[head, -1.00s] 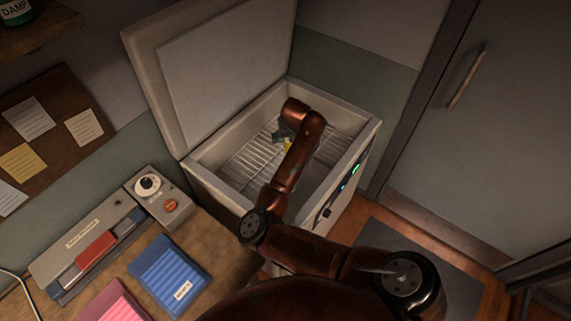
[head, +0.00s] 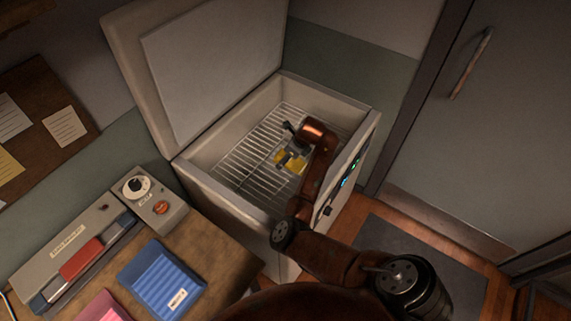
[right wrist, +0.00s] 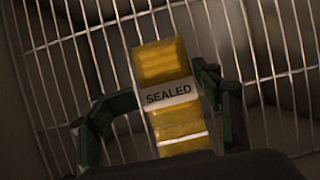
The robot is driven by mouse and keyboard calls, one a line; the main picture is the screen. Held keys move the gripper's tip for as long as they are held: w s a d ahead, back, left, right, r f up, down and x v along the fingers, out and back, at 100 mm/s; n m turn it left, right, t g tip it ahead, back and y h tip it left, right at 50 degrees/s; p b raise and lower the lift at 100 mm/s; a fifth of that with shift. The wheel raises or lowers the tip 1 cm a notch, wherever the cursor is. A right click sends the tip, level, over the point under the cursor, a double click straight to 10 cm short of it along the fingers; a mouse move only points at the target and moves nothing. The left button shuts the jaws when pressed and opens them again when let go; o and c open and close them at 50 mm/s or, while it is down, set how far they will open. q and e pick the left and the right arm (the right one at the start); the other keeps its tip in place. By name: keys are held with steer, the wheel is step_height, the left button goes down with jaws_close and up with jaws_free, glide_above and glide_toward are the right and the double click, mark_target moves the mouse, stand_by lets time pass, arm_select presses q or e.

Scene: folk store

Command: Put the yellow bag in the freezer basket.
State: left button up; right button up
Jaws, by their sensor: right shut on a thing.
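The yellow bag (head: 297,165) shows in the head view inside the open chest freezer (head: 196,185), partly covered by my right gripper (head: 290,147). In the right wrist view the yellow bag (right wrist: 165,65) has a pale "SEALED" label, and the fingers of my right gripper (right wrist: 160,110) stand on both sides of it. The right gripper is shut on the bag over the wire freezer basket (head: 250,165). The basket's wires also show behind the bag in the right wrist view (right wrist: 265,75). I cannot tell whether the bag touches the wires. My left gripper is not in view.
The freezer's lid (head: 205,70) stands open at the back left. A bench with a sealing machine (head: 75,255), a blue tray (head: 160,283) and a pink tray (head: 103,308) is at the left. A grey door (head: 450,150) is at the right. The basket's left part is empty.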

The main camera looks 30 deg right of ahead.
mark_target(296, 163)
step_height(296, 163, down, 4)
steer(key=shift+r+b, duration=0.1)
steer(key=shift+b, duration=0.35)
steer(key=shift+r, duration=0.1)
steer(key=o, duration=0.8)
steer(key=shift+f, duration=0.2)
steer(key=shift+c, duration=0.2)
steer(key=o, duration=0.7)
steer(key=shift+c, duration=0.2)
steer(key=shift+r, duration=0.15)
steer(key=shift+s+r, duration=0.1)
steer(key=shift+r, duration=0.2)
steer(key=p+v, duration=0.3)
steer(key=v, duration=0.8)
steer(key=shift+s+r+p, duration=0.1)
steer(key=shift+r+p, duration=0.1)
steer(key=shift+p, duration=0.2)
